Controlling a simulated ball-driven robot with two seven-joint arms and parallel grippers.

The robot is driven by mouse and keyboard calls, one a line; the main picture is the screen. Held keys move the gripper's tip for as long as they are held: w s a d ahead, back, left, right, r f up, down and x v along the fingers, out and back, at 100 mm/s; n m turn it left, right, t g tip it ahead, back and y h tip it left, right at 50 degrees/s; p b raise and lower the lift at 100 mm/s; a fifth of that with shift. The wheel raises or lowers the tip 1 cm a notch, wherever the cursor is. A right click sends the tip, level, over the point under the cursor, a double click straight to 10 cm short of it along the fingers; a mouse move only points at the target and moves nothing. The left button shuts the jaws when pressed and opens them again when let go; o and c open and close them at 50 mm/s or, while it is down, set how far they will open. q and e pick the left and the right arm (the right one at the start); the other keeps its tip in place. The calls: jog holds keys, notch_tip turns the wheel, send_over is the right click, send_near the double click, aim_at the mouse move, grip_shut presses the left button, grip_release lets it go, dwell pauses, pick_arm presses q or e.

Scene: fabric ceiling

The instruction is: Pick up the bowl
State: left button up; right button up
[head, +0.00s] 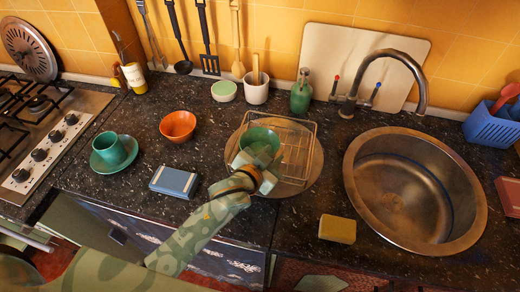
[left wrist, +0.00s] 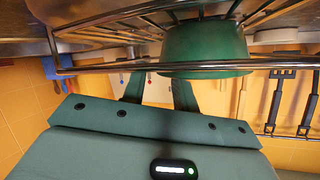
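A green bowl (head: 260,138) sits upright at the wire dish rack on the counter. My left gripper (head: 259,163) is at the near side of this bowl, close to its rim. In the left wrist view, which is upside down, the green bowl (left wrist: 207,48) is just beyond my left gripper (left wrist: 156,80). Its two fingers are spread apart, and one overlaps the bowl's edge in the picture. I cannot tell whether they touch it. An orange bowl (head: 178,126) stands empty on the counter further left. My right gripper is not in view.
The wire rack (head: 297,140) surrounds the gripper's area, on a round board (head: 309,176). A sink (head: 372,190) with a tap is on the right. A yellow sponge (head: 337,229), a blue-grey box (head: 174,181) and a green cup (head: 109,147) on a saucer stand nearby.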

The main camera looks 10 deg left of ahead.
pick_arm(q)
jog(key=shift+w+d+f, duration=0.15)
jog(key=shift+w+f, duration=0.05)
jog(key=shift+w, duration=0.25)
jog(key=shift+s, duration=0.1)
grip_shut()
jog(key=shift+r, duration=0.1)
